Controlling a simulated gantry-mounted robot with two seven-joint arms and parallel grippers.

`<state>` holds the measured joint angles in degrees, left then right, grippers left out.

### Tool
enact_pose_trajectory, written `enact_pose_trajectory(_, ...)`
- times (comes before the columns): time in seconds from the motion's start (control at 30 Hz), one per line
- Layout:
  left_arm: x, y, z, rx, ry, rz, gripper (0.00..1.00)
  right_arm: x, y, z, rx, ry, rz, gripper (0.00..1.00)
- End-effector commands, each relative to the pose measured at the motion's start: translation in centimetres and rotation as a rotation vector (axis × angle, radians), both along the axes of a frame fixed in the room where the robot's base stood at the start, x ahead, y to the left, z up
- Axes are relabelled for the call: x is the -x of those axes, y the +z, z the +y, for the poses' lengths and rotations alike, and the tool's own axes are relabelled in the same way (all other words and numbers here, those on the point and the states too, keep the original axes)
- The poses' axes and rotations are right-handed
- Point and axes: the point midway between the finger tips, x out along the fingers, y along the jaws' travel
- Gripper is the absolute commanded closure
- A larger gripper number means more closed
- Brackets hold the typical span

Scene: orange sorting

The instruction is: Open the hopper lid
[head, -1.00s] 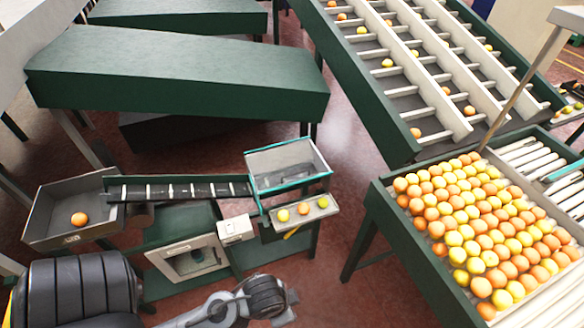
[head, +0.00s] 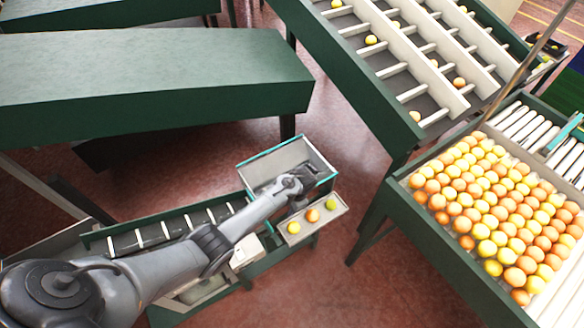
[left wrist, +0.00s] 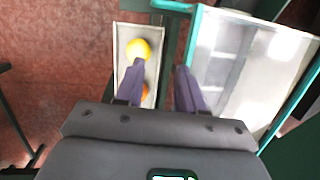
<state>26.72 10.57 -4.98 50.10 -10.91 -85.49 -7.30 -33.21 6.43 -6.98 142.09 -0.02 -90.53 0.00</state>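The hopper (head: 262,163) is a grey box with a teal rim at the middle of the head view. In the left wrist view it fills the upper right, with a teal edge and a pale, hazy top face (left wrist: 232,45). I cannot tell the lid clearly from the hopper's inside. My left gripper (head: 305,178) is over the hopper's front right side, near its edge. In the left wrist view its two dark fingers (left wrist: 158,70) are apart with nothing between them, near the hopper's teal edge. My right gripper is not in view.
A small tray (head: 302,234) with a few yellow and orange fruits sits beside the hopper. A cleated conveyor (head: 160,232) runs left from it, partly behind my left arm. A crate table (head: 405,203) full of fruit stands at right. Red floor lies between.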

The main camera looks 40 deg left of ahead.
Motion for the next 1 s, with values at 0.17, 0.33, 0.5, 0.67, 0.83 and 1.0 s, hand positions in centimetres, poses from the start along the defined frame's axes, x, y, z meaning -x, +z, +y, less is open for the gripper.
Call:
enact_pose_trajectory(0.17, -7.9, 8.1, 0.6, -0.004, 0.01, -0.133, 0.62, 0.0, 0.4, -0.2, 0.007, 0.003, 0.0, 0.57)
enact_pose_trajectory(0.33, -11.2, 12.2, 0.8, -0.005, 0.012, -0.201, 0.62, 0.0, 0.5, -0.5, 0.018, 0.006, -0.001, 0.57)
enact_pose_trajectory(0.5, -12.0, 12.7, 0.8, -0.005, 0.012, -0.218, 0.62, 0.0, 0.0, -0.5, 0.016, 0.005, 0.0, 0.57)
enact_pose_trajectory(0.67, -12.0, 11.7, 1.0, -0.005, 0.012, -0.218, 0.62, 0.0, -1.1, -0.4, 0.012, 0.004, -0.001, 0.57)
enact_pose_trajectory(0.83, -12.0, 10.0, 1.2, -0.005, 0.012, -0.218, 0.62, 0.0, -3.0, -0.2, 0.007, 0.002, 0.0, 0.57)
enact_pose_trajectory(1.0, -12.1, 7.9, 1.6, -0.005, 0.013, -0.218, 0.62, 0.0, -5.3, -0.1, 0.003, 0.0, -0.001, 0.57)
